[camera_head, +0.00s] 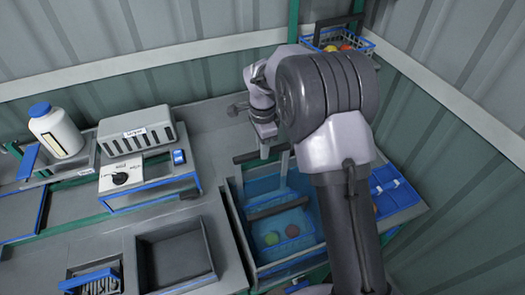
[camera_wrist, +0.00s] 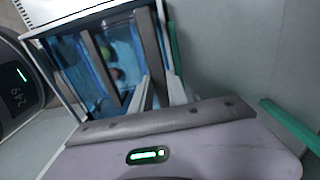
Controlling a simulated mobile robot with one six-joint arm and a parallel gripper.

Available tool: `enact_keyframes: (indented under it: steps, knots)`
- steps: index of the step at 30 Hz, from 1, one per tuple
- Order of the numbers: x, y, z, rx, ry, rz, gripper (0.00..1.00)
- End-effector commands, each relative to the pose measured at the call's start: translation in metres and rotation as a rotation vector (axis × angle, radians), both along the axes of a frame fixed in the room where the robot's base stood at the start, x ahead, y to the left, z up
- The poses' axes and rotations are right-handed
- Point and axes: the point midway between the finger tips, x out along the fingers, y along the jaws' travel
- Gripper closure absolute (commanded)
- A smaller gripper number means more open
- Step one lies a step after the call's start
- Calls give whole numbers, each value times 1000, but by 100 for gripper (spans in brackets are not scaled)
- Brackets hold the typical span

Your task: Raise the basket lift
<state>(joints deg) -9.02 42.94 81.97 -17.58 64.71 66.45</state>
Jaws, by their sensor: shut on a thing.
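A blue-walled wash tank (camera_head: 246,228) stands right of centre in the head view, with a green and a red round fruit (camera_head: 272,238) low inside it. A dark bar (camera_head: 243,158) crosses its back end, and a second dark bar (camera_head: 278,208) crosses its middle. My gripper (camera_head: 265,152) is over the back end, shut on the back bar, which looks like the lift handle. The wrist view shows the pale fingers (camera_wrist: 160,95) at a grey bar (camera_wrist: 149,45). The exact contact is partly hidden.
A wire basket (camera_head: 340,42) with colourful fruit stands behind my arm. A blue tray (camera_head: 395,188) lies right of the tank. A grey box with a dial (camera_head: 121,178), a white blue-capped bottle (camera_head: 56,130) and an empty grey bin (camera_head: 178,258) are to the left. Walls close in behind and right.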

Motion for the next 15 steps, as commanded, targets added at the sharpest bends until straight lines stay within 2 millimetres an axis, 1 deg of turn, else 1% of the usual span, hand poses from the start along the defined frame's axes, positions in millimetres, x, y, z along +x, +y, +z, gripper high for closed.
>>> enact_keyframes:
  steps: [1, 3, 9, 15]
  knots:
    - [2, 0, 22, 1, -6, 0, 100]
    - [2, 0, 40, 1, -8, 1, 100]
    - [2, 0, 85, 2, -7, -1, 100]
    - [2, 0, 119, 1, -6, 1, 100]
